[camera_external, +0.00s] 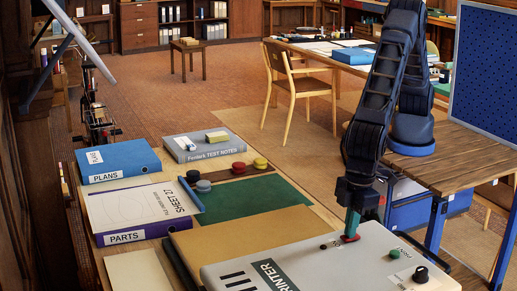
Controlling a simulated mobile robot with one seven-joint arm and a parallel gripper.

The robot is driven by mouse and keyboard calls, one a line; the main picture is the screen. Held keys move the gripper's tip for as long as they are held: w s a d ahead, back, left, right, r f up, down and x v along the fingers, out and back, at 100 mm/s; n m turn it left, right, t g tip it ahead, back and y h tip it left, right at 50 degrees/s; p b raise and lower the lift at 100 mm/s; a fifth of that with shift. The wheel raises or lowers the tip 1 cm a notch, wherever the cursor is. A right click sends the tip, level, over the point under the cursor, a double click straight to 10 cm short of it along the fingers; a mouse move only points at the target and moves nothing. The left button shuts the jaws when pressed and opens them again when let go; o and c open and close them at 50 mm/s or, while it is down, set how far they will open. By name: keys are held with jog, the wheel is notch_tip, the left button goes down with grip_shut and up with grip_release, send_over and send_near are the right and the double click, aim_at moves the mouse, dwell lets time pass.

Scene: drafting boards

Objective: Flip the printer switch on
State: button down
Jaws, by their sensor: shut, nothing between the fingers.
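The printer (300,255) is a light grey box at the bottom of the view, with a dark label reading PRINTER and dark slots on its top. My gripper (350,236) points down at the printer's far edge, shut and empty. A small red part shows right at its fingertips; I cannot tell whether it is the switch or part of the fingers, or whether they touch. A green button (394,254) and a black knob (421,274) sit on the printer's right side. The switch's position cannot be made out.
A wooden bench (470,160) stands right. A chair (298,85) and desk are behind; open floor lies between.

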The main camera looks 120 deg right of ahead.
jog(key=shift+s, duration=0.4)
notch_tip(320, 180, up, 14)
jog(key=s, duration=0.2)
dwell(0.5)
jog(key=shift+f, duration=0.1)
jog(key=shift+w+t, duration=0.3)
jog(key=shift+w, duration=0.5)
jog(key=f, duration=0.4)
jog(key=w+f, duration=0.1)
jog(key=f, duration=0.4)
jog(key=w+f, duration=0.1)
jog(key=f, duration=0.3)
jog(key=shift+f, duration=0.3)
